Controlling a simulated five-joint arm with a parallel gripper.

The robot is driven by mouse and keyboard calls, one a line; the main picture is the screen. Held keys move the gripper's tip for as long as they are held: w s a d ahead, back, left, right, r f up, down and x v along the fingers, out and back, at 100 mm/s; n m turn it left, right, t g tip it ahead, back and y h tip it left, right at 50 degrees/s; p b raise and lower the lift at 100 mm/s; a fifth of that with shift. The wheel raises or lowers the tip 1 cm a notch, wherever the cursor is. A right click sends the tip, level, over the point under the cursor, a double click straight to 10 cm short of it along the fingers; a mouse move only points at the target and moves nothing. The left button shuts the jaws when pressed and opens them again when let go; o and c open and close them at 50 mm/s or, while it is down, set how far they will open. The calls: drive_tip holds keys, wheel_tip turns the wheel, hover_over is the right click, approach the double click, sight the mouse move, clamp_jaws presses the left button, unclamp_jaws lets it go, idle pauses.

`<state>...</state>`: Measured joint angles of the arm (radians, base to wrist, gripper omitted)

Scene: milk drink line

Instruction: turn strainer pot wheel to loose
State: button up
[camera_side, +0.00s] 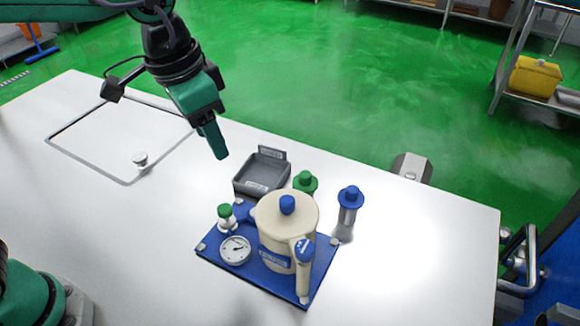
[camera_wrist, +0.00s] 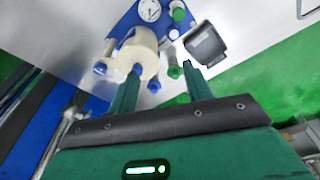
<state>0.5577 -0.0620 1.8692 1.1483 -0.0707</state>
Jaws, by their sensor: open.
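A cream strainer pot (camera_side: 280,230) stands upright on a blue base plate (camera_side: 218,255). A round blue knob (camera_side: 288,204) tops it, and a blue-and-cream fitting (camera_side: 304,252) is on its right side. I cannot tell which part is the wheel, or its setting. A white dial (camera_side: 235,249) and a green-topped fitting (camera_side: 225,214) are beside the pot. My gripper (camera_side: 217,152) is open and empty, above and left of the pot, clear of it. In the wrist view, the pot (camera_wrist: 137,50) shows beyond my open fingers (camera_wrist: 162,72), partly covered by the left finger.
A grey tray (camera_side: 262,175) sits behind the plate. A green-topped cylinder (camera_side: 305,182) and a blue-topped cylinder (camera_side: 349,207) stand behind and right of the pot. The white table is clear at right.

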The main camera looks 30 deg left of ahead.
drive_tip(key=d+f+m+g, duration=0.1)
drive_tip(key=d+f+m, duration=0.1)
drive_tip(key=d, duration=0.7)
drive_tip(key=m+y, duration=0.1)
hover_over(305, 247)
wheel_tip(305, 247, down, 3)
drive_tip(key=shift+r+g, duration=0.1)
drive_tip(key=shift+g, duration=0.3)
drive_tip(key=shift+f, duration=3.9)
drive_tip(key=shift+c, duration=0.2)
drive_tip(key=c, duration=0.9)
